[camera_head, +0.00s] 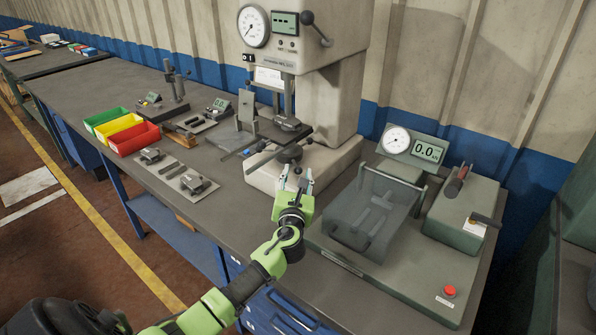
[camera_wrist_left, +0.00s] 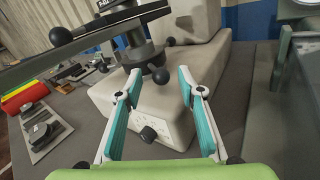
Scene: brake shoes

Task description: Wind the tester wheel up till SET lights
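The tester (camera_head: 340,85) is a tall cream machine with a round dial and a small green display on its head. The display's lettering is too small to read, and I cannot tell whether SET is lit. The dark tester wheel (camera_head: 289,153) sits low on the spindle above the cream base. In the left wrist view, dark spindle parts with black knobs (camera_wrist_left: 160,75) show just beyond the fingertips. My left gripper (camera_head: 294,178) is open and empty, in front of the wheel; its teal-padded fingers (camera_wrist_left: 158,82) are spread apart. My right gripper is out of view.
Right of the tester stands a green rig with a clear guard (camera_head: 370,215), a 0.0 display (camera_head: 427,151) and a red button (camera_head: 449,291). Left are red (camera_head: 134,139), yellow and green bins, and metal parts on plates (camera_head: 190,182). A long grey bar (camera_wrist_left: 60,68) crosses the wrist view's upper left.

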